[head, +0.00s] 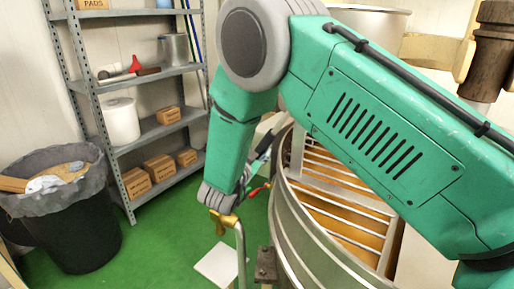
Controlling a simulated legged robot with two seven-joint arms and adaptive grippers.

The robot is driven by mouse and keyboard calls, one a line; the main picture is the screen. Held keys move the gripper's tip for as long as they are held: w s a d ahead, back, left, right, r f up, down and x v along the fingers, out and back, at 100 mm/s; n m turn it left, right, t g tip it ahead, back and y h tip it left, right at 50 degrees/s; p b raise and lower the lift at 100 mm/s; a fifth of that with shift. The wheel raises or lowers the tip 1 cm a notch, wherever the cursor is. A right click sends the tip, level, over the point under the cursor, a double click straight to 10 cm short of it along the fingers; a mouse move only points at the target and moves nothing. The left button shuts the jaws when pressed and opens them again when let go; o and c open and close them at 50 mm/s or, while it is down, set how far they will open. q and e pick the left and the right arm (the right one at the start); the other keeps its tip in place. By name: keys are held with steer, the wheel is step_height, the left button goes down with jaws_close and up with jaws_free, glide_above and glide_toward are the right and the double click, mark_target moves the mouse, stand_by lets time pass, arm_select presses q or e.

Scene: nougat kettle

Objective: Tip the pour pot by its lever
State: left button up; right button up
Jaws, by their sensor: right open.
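A large round steel vessel (283,215), which looks like the pour pot, stands at centre right. Its top has a steel grate over amber-brown contents, and my right arm hides part of it. A bent steel rod with a brass piece on top (228,218) stands at its left side and looks like the lever. My right gripper (216,203) points down at the brass piece, its grey parts just above or touching it; I cannot tell which. It is open, its fingers mostly hidden. My left gripper is not in view.
A grey shelf rack (140,143) with boxes stands at the back left. A black bin (70,232) stands at the left. A white flat piece (217,264) lies low near the rod. Another steel vessel (372,22) is behind my arm.

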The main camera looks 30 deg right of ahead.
steer(key=shift+c, duration=0.2)
steer(key=shift+d+f, duration=0.1)
steer(key=shift+d, duration=0.25)
steer(key=c, duration=0.7)
steer(key=shift+s+d, duration=0.1)
steer(key=shift+d, duration=0.4)
jaws_close()
steer(key=shift+d+f, duration=0.15)
steer(key=shift+d, duration=0.35)
steer(key=shift+a+f, duration=0.1)
steer(key=shift+a, duration=0.2)
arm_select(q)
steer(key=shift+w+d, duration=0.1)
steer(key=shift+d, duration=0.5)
arm_select(e)
steer(key=shift+w+d, duration=0.1)
steer(key=shift+w, duration=0.1)
